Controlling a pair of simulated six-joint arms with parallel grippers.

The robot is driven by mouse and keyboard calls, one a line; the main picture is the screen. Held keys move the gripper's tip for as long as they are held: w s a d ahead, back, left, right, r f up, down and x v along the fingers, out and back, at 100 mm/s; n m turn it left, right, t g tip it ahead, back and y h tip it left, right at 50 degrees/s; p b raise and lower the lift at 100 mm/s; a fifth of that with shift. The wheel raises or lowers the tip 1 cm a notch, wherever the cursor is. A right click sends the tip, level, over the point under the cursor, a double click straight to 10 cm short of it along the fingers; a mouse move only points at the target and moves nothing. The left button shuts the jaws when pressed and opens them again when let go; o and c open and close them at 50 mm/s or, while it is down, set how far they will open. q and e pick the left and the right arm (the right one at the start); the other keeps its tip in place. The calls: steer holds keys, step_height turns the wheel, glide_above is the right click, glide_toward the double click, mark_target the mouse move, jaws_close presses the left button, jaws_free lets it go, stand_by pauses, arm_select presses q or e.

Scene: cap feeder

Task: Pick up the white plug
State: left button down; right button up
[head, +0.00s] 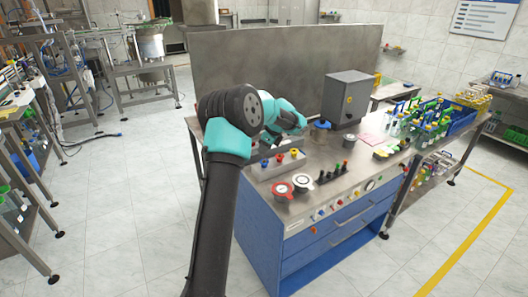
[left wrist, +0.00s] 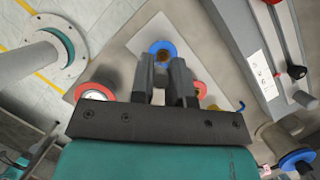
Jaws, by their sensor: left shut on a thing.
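My left gripper (left wrist: 164,68) is over the workbench, with its two dark fingers close together in the left wrist view. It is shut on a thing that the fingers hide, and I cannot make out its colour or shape. I cannot pick out the white plug for certain in either view. Just beyond the fingertips is a blue ring (left wrist: 162,48) with a brownish centre. In the head view the fingers are mostly hidden behind my own left arm links. My right gripper is not in view.
The blue-fronted workbench (head: 310,223) carries a block with blue, red and yellow fittings (head: 279,158). A grey box (head: 346,97) stands behind, and racks of tubes (head: 425,118) are to the right.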

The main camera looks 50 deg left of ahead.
arm_select(q)
steer(key=s+d+r, duration=0.1)
steer(key=s+d, duration=0.9)
steer(key=d, duration=0.1)
steer(key=shift+d+r, duration=0.15)
steer(key=shift+d, duration=0.05)
